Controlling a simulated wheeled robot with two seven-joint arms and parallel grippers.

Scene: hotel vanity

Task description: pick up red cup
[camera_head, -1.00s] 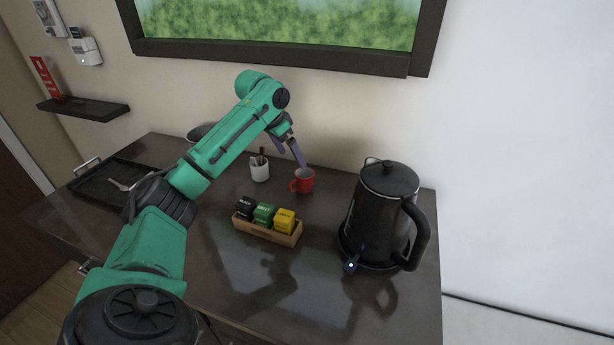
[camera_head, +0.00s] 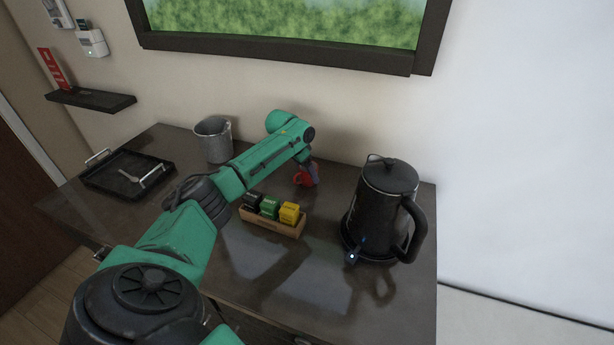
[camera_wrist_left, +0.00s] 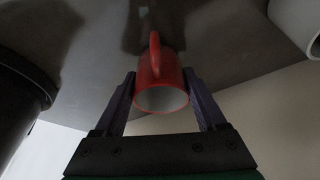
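The red cup (camera_head: 302,178) stands on the dark vanity top, partly hidden behind my left gripper (camera_head: 312,172). In the left wrist view the red cup (camera_wrist_left: 160,85) lies between the two fingers of my left gripper (camera_wrist_left: 160,85), its handle towards the top of the picture and its pale inside facing the camera. The fingers are spread, one on each side of the cup, with what looks like a narrow gap by its rim. Contact near the fingertips is hard to tell. My right gripper is not in view.
A black kettle (camera_head: 383,205) stands right of the cup. A wooden box (camera_head: 272,222) with coloured packets sits in front. A grey bucket (camera_head: 214,140) and a black tray (camera_head: 106,180) are at left. A white container (camera_wrist_left: 298,22) shows in the wrist view.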

